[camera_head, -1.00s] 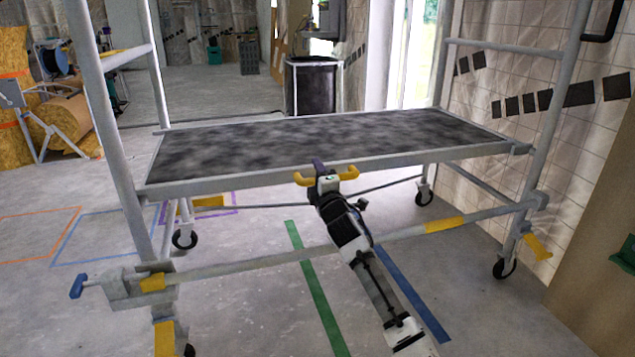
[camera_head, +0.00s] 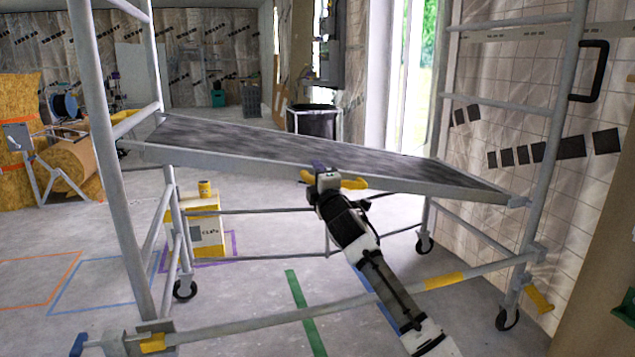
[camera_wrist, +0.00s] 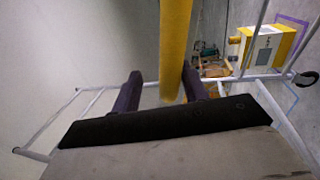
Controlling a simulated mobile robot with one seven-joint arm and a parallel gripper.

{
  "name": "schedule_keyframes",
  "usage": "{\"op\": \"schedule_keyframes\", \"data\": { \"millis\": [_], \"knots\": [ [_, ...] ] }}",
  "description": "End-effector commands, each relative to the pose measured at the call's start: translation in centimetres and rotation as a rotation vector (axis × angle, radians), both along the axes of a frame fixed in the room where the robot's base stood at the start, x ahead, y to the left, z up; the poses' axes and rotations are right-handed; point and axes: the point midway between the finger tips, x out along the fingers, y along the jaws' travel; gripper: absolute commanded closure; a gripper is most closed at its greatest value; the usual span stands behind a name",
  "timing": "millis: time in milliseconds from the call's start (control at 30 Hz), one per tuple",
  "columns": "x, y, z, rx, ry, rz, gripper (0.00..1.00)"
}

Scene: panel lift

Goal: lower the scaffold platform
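The scaffold platform (camera_head: 250,143) is a dark mottled board in a grey frame. It is tilted, its left end high and its right end low near the right upright. A yellow handle (camera_head: 352,184) is at the middle of its front edge. My gripper (camera_head: 320,167) is at this handle. In the wrist view my gripper (camera_wrist: 160,90) has two dark fingers set well apart, with a yellow bar (camera_wrist: 175,45) between them. The bar is close to the right finger, and a gap shows beside the left finger. The contact on the handle's far side is hidden.
The scaffold's left upright (camera_head: 105,160) and right upright (camera_head: 552,150) flank the platform. A low front rail (camera_head: 270,320) crosses below it. A yellow and white box (camera_head: 205,228) stands on the floor behind. A black bin (camera_head: 315,121) is farther back.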

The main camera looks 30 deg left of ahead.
Motion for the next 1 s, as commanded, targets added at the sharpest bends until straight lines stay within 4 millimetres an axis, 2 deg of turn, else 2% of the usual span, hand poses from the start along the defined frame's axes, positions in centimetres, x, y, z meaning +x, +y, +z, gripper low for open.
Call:
{"op": "schedule_keyframes", "data": {
  "millis": [233, 1000],
  "knots": [
    [-0.3, -0.2, 0.3, 0.004, -0.006, 0.003, 0.61],
    [-4.1, -3.8, -1.1, 0.001, -0.001, 0.000, 0.61]
  ]
}}
